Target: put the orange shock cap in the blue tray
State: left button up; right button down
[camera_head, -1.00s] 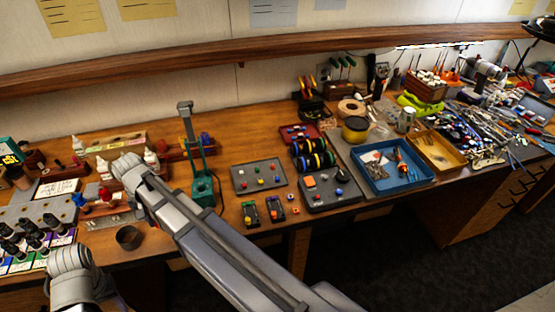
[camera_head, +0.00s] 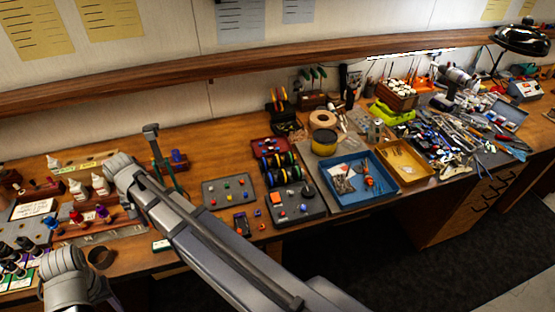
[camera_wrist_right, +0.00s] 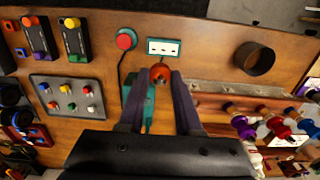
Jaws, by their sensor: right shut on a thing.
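In the right wrist view, my right gripper (camera_wrist_right: 160,82) is shut on the orange shock cap (camera_wrist_right: 160,72), a small round orange piece between its fingertips. It is over the wooden bench, with a teal stand partly behind the fingers. In the head view, my right arm reaches from the lower right to the left part of the bench; its gripper and the cap are hidden there. The blue tray (camera_head: 369,203) is on the bench right of centre, well to the right of my right wrist, with small parts inside. My left gripper is not in view.
A yellow tray (camera_head: 430,177) stands right of the blue tray. A grey tray of coloured knobs (camera_head: 212,185) and a dark block with an orange part (camera_head: 310,208) lie between my right wrist and the blue tray. A dark cup (camera_wrist_right: 254,58) stands nearby. A wooden shelf (camera_head: 225,72) runs behind.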

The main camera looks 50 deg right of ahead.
aim_at(383, 186)
jog(key=k+l, duration=0.2)
jog(key=l, duration=0.25)
jog(key=k+l, duration=0.2)
jog(key=l, duration=0.2)
jog(key=k+l, duration=0.15)
jog(key=l, duration=0.3)
jog(key=k+l, duration=0.2)
jog(key=l, duration=0.2)
jog(key=k+l, duration=0.2)
jog(key=l, duration=0.25)
jog(key=k+l, duration=0.2)
jog(key=l, duration=0.2)
jog(key=k+l, duration=0.2)
jog(key=l, duration=0.25)
jog(key=k+l, duration=0.2)
jog(key=l, duration=0.25)
